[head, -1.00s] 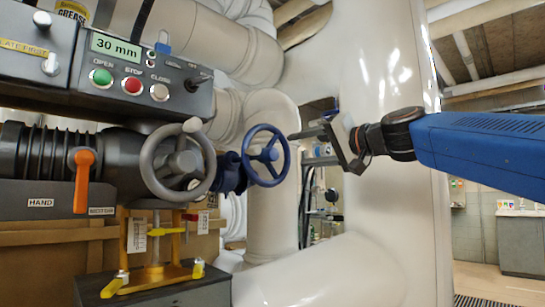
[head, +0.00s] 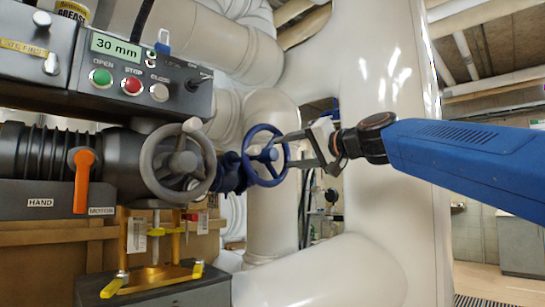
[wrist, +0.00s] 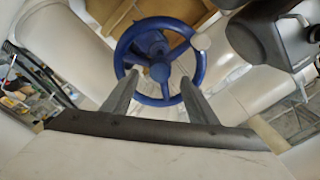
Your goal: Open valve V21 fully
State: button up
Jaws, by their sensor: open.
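A blue handwheel (head: 266,156) with spokes and a hub stands upright right of a larger grey handwheel (head: 178,162). No V21 label is readable on either wheel. My gripper (head: 284,151) is open at the right side of the blue wheel. In the wrist view, the blue wheel (wrist: 157,70) faces me. The two fingertips (wrist: 159,78) lie over its lower half, either side of the hub. I cannot tell whether they touch it. A pale knob (wrist: 201,41) shows at the rim's upper right.
A control box (head: 140,80) reads 30 mm, with OPEN, STOP and CLOSE buttons. An orange lever (head: 82,180) hangs down between HAND and MOTOR labels. A yellow frame (head: 155,272) stands below. A thick white pipe (head: 385,110) rises behind my arm.

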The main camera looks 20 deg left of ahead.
aim_at(275, 153)
jog(key=m, duration=0.3)
jog(key=shift+m, duration=0.4)
jog(key=m, duration=1.2)
jog(key=shift+x, duration=2.7)
jog(key=shift+w+a+r, duration=0.1)
jog(key=shift+w+a, duration=0.1)
jog(key=shift+a, duration=0.1)
